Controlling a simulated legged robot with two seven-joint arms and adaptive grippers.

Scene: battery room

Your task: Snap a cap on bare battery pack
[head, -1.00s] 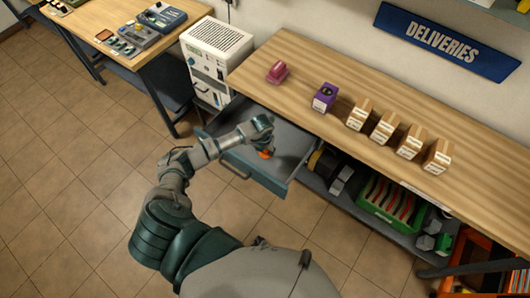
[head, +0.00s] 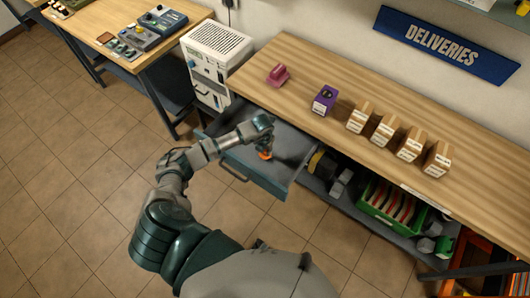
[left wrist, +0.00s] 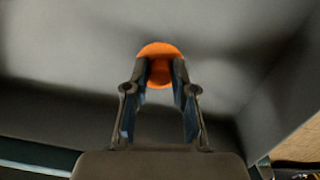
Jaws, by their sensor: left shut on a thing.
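My left gripper (head: 265,148) reaches down into an open drawer (head: 236,171) under the workbench. It is shut on a round orange cap (head: 265,155). In the left wrist view the orange cap (left wrist: 160,50) sits between the two fingertips of the gripper (left wrist: 161,72), over the grey drawer floor. I cannot tell whether the cap still touches the floor. No bare battery pack can be made out for sure in these views. My right gripper is not in view.
The bench top (head: 310,65) holds a pink object (head: 277,75), a purple box (head: 324,99) and several small cartons (head: 383,129). A green crate (head: 390,212) stands on the shelf below. A white cabinet (head: 218,62) stands left of the drawer. The tiled floor is clear.

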